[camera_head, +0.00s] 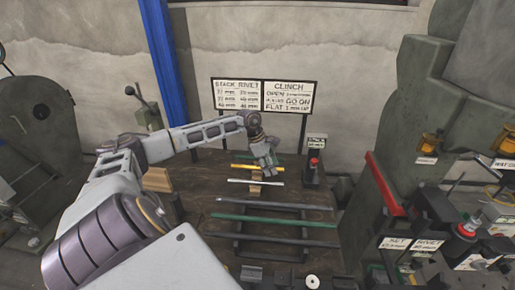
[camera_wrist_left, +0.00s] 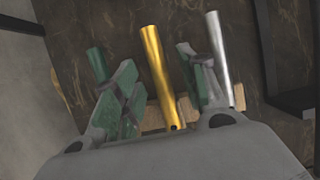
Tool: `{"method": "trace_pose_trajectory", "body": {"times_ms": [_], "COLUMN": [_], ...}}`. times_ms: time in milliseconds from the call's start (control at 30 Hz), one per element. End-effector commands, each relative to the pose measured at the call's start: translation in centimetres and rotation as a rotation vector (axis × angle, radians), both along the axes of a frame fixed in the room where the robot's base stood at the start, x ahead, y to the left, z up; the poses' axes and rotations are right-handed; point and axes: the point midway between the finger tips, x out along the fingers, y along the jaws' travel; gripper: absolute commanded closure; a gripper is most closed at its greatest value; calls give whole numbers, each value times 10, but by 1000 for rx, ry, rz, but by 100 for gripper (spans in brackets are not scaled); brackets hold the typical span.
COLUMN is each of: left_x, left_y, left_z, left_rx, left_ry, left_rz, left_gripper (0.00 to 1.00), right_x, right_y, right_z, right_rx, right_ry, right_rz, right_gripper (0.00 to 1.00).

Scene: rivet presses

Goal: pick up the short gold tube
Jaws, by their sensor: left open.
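The short gold tube (camera_head: 241,167) lies near the back of the dark work table, partly covered by my left gripper in the head view. My left gripper (camera_head: 267,166) is over the tube. In the left wrist view, the gold tube (camera_wrist_left: 160,75) runs between the two open green-padded fingers of the left gripper (camera_wrist_left: 158,62), with a gap on each side. The tube's near end is close to the palm in that picture; I cannot tell the height gap. My right gripper is not in view.
A silver tube (camera_wrist_left: 217,50) lies just beyond the right finger, and a green tube (camera_wrist_left: 97,64) beyond the left one. Wooden blocks (camera_wrist_left: 154,119) sit under the tubes. Longer rods (camera_head: 275,218) lie nearer on the table (camera_head: 215,190). A small press (camera_head: 313,168) stands at right.

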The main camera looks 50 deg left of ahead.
Motion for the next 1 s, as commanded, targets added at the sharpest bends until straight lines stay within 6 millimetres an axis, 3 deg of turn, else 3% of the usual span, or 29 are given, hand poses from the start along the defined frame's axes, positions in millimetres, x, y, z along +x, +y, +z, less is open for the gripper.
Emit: {"method": "trace_pose_trajectory", "body": {"times_ms": [300, 767, 1000], "left_x": [5, 5, 5], "left_y": [-7, -6, -6], "left_z": [-19, -20, -20], "left_rx": [-1, 0, 0], "left_ry": [0, 0, 0], "left_rz": [0, 0, 0], "left_gripper": [58, 58, 86], "right_x": [0, 1, 1], "right_y": [-2, -2, -1], "right_z": [1, 1, 1], "right_rx": [-2, -2, -2], "right_ry": [-1, -1, -1], "right_rz": [1, 1, 1], "right_gripper": [60, 60, 60]}}
